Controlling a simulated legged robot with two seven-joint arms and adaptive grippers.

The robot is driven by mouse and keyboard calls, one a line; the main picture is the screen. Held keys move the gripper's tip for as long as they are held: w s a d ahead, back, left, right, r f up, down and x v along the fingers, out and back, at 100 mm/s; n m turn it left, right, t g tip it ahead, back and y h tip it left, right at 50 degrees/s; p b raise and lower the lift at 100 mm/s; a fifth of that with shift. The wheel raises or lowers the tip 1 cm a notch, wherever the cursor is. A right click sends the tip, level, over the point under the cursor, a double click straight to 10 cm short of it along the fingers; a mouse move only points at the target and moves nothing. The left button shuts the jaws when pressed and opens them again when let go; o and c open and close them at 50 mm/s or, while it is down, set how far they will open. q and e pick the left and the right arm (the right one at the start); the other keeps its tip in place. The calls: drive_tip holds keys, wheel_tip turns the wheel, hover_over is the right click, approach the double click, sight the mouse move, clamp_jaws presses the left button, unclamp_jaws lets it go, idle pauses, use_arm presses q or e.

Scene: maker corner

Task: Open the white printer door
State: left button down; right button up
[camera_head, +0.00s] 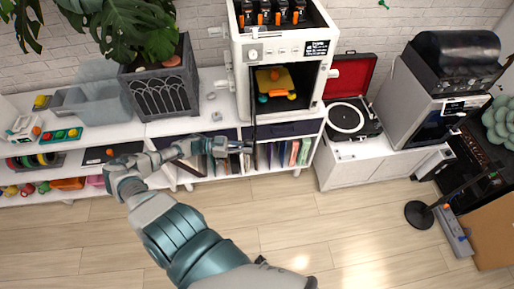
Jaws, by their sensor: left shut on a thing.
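The white printer (238,47) stands on the white shelf unit at the centre. Its front opening shows a dark interior with a small yellow, orange and teal object (275,84) inside. The printer door (252,105) appears as a thin dark panel seen nearly edge-on at the left side of the opening, swung outward. My left gripper (246,147) reaches in from the left and is shut at the lower end of this door; the exact contact is too small to make out. My right gripper is out of view.
A planter (160,82) stands left of the printer, with clear bins and small toys further left. A record player (350,118) and another white machine (407,100) stand to the right. A black-based stand (419,214) is on the floor.

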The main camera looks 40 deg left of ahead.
use_arm(q)
drive_tip(key=shift+w+v, duration=0.2)
drive_tip(key=shift+v, duration=2.45)
drive_tip(key=shift+a, duration=0.2)
drive_tip(key=c, duration=1.2)
unclamp_jaws()
drive_tip(key=v, duration=1.2)
drive_tip(key=shift+f, duration=0.2)
